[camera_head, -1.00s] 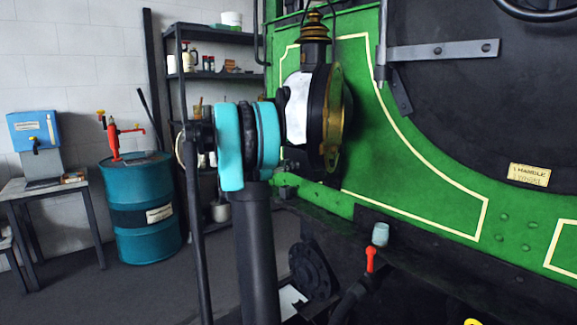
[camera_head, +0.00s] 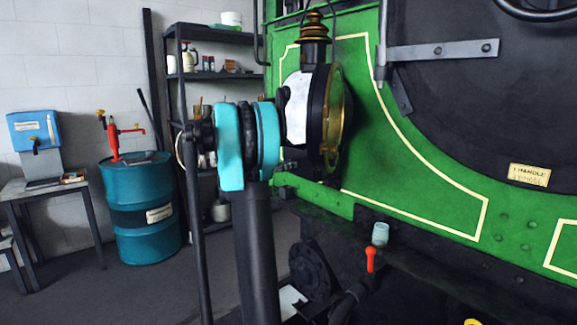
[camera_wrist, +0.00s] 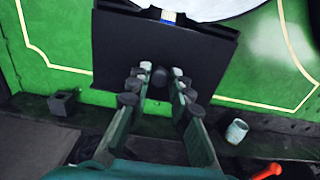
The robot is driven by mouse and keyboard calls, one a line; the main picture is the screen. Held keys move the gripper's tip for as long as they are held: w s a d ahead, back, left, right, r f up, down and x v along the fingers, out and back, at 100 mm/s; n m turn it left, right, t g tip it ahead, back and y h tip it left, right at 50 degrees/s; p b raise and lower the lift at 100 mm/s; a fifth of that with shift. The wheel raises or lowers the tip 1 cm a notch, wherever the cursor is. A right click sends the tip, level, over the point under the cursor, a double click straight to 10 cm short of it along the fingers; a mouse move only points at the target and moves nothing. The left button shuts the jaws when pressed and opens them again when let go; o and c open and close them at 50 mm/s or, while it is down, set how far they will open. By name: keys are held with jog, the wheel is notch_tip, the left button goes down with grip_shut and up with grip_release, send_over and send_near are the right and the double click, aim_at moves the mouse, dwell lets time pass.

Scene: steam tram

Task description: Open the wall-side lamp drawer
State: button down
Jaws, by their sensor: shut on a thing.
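The lamp (camera_head: 318,100) is mounted on the green front of the tram, with a brass chimney, a brass ring and a pale side panel. In the wrist view its black body (camera_wrist: 130,50) fills the upper middle. A small dark round knob (camera_wrist: 159,77) sits low on that body. My gripper (camera_wrist: 158,84) has its fingers on either side of the knob and is shut on it. In the head view my arm hides the gripper and the knob.
A clear cup (camera_head: 380,234) and a red-handled tap (camera_head: 370,259) stand below and right of the lamp. A dark block (camera_wrist: 64,102) sits on the ledge at left. A teal drum (camera_head: 140,210) and a shelf rack (camera_head: 232,77) stand behind; floor left of my arm is open.

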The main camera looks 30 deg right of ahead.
jog(key=s+a, duration=0.1)
jog(key=a, duration=1.3)
jog(key=shift+a, duration=0.3)
jog(key=c, duration=1.4)
grip_release()
jog(key=s+a, duration=0.1)
jog(key=a, duration=1.1)
